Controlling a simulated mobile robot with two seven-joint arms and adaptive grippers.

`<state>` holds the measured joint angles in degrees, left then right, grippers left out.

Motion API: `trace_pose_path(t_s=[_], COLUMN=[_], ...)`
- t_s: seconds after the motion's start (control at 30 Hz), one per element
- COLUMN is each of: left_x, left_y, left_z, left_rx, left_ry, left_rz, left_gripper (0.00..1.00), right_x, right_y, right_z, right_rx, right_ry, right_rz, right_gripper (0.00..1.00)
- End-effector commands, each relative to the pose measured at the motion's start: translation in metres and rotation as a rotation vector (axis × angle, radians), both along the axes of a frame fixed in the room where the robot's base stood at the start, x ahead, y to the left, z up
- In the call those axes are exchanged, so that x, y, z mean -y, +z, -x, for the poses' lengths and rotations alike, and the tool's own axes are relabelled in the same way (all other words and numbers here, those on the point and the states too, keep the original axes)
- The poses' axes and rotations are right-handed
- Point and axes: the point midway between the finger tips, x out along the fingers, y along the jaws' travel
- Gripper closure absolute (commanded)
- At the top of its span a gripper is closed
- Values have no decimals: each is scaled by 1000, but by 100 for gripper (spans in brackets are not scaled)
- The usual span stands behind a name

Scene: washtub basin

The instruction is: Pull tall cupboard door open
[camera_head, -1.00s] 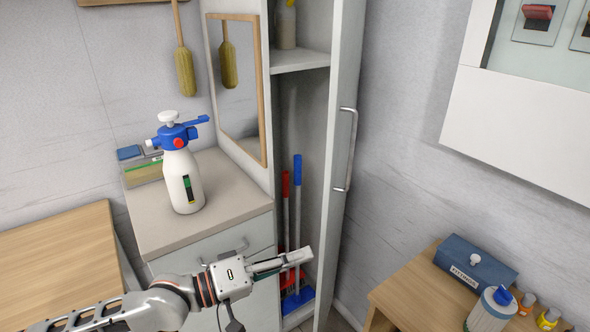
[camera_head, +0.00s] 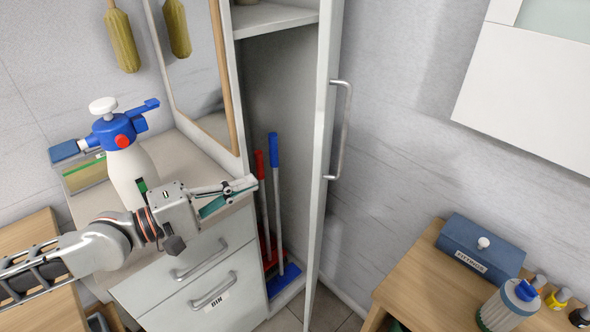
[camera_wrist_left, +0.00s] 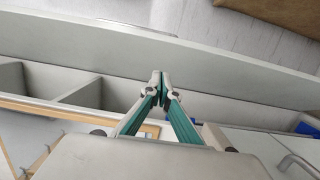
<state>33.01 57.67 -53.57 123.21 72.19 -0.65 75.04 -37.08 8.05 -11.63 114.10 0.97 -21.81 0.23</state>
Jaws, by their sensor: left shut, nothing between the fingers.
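The tall cupboard door (camera_head: 322,150) stands wide open, swung out to the right of the cupboard's interior (camera_head: 275,105). Its metal bar handle (camera_head: 342,130) is on the door's outer face, to the right. My left gripper (camera_head: 250,184) is shut and empty in front of the cupboard opening, left of the door and apart from the handle. In the left wrist view the closed fingertips (camera_wrist_left: 160,78) point toward the pale door panel (camera_wrist_left: 150,48), with cupboard shelves behind. My right gripper is in neither current view.
A red-handled and a blue-handled broom (camera_head: 275,165) stand inside the cupboard. A white spray bottle (camera_head: 127,170) stands on the drawer unit (camera_head: 188,255), close to my left arm. A wooden table (camera_head: 430,285) with a blue box (camera_head: 481,250) is at right.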

Motion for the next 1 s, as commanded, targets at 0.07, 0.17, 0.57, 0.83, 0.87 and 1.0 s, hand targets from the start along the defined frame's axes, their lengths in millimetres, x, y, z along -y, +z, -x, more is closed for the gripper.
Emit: trace_pose_path(t_s=[0.07, 0.17, 0.57, 0.83, 0.87, 1.0], left_x=[10, 22, 75, 99, 100, 103], left_y=[5, 5, 3, 1, 1, 0], left_z=[-6, -14, -42, -38, -38, -37], left_rx=[3, 2, -1, -1, 0, 1], left_ry=[-1, 0, -2, 1, 1, 2], left_rz=[4, 5, 3, 1, 0, -1], left_gripper=[100, 100, 100, 100, 100, 100], right_x=[-1, -4, -6, -6, -6, -6], right_y=[4, 7, 20, 36, 37, 40], right_z=[1, 2, 0, -5, -5, -6], right_rx=[-4, -3, -2, 14, 15, 19], right_ry=[0, 2, 2, 1, 1, 1], right_rz=[-5, -13, -19, -19, -19, -20], right_gripper=[100, 100, 100, 100, 100, 100])
